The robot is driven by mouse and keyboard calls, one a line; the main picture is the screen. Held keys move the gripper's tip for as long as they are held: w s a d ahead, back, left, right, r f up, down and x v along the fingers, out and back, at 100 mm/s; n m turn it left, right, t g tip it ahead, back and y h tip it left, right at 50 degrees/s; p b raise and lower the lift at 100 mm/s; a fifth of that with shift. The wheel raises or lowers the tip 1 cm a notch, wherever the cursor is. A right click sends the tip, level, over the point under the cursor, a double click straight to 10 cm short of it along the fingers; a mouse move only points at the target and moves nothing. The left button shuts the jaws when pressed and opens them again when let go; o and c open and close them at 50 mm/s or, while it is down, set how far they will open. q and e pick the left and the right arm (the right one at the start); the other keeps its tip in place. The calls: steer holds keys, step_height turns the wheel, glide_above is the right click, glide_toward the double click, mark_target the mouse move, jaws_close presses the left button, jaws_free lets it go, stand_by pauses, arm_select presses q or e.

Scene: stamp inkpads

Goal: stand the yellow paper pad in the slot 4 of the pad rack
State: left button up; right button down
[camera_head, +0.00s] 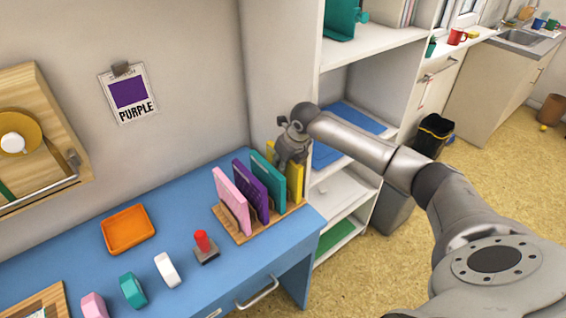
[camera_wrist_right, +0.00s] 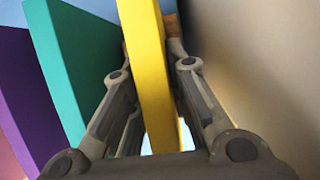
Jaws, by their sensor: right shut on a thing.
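The yellow paper pad (camera_head: 299,181) stands upright at the right end of the wooden pad rack (camera_head: 262,229), beside the teal pad (camera_head: 267,176). Its lower edge is at the rack, but I cannot tell whether it is fully seated. My right gripper (camera_head: 286,160) is shut on its upper part from above. In the right wrist view the yellow pad (camera_wrist_right: 146,65) sits between the two fingers. The purple pad (camera_head: 250,190) and pink pad (camera_head: 231,200) stand further left in the rack. My left gripper is not in view.
A red-handled stamp (camera_head: 203,245), an orange tray (camera_head: 128,229) and white (camera_head: 166,270), teal (camera_head: 132,291) and pink (camera_head: 94,306) rolls lie on the blue desk (camera_head: 180,205). A white shelf unit (camera_head: 350,58) stands just right of the rack. A "PURPLE" swatch (camera_head: 129,94) hangs on the wall.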

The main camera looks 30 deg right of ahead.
stand_by(0.4)
steer(key=c, duration=1.3)
jaws_free()
